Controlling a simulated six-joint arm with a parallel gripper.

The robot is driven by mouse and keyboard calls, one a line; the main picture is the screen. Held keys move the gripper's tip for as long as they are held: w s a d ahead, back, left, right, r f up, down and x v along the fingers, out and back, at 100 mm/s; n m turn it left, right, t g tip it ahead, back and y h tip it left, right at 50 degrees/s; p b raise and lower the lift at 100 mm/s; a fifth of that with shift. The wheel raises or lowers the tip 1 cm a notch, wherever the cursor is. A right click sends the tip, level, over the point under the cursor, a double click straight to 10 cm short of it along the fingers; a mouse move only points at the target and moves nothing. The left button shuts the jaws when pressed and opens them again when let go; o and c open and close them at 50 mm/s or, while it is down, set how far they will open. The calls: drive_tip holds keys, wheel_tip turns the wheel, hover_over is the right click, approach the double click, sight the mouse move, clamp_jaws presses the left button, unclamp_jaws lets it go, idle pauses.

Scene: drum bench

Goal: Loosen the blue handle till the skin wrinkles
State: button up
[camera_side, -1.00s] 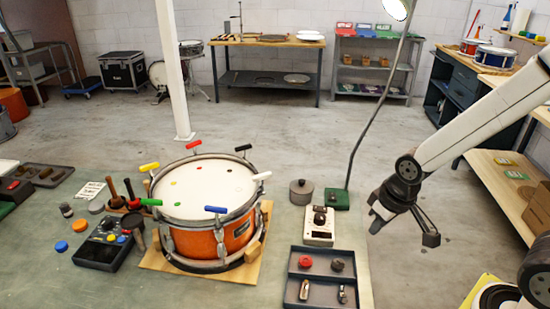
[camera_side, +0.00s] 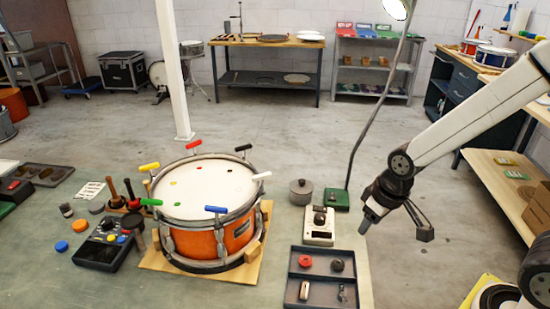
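The orange drum (camera_side: 240,234) stands on a wooden board on the bench, its pale skin (camera_side: 205,190) facing up with small coloured dots near the rim. The blue handle (camera_side: 215,209) is at the front right of the rim. Other handles around the rim are green (camera_side: 151,202), yellow (camera_side: 149,167), red (camera_side: 194,145), black (camera_side: 243,148) and white (camera_side: 262,176). No wrinkles can be made out in the skin at this size. My gripper (camera_side: 394,231) is open and empty, right of the drum and well apart from it, with its fingers pointing down.
A dark tray (camera_side: 322,279) with several small parts lies right of the drum. A white meter (camera_side: 320,226), a grey round pot (camera_side: 301,191) and a lamp on a green base (camera_side: 336,199) stand between drum and gripper.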

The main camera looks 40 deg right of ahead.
drive_tip(key=w+a+r+n, duration=0.25)
drive_tip(key=w+a, duration=0.25)
drive_tip(key=w, duration=0.4)
wheel_tip(320, 180, up, 7)
drive_tip(key=n+g, duration=0.3)
drive_tip(key=n, duration=0.3)
hover_over(216, 207)
drive_tip(key=shift+a+r, duration=0.1)
drive_tip(key=shift+f, duration=3.95)
clamp_jaws()
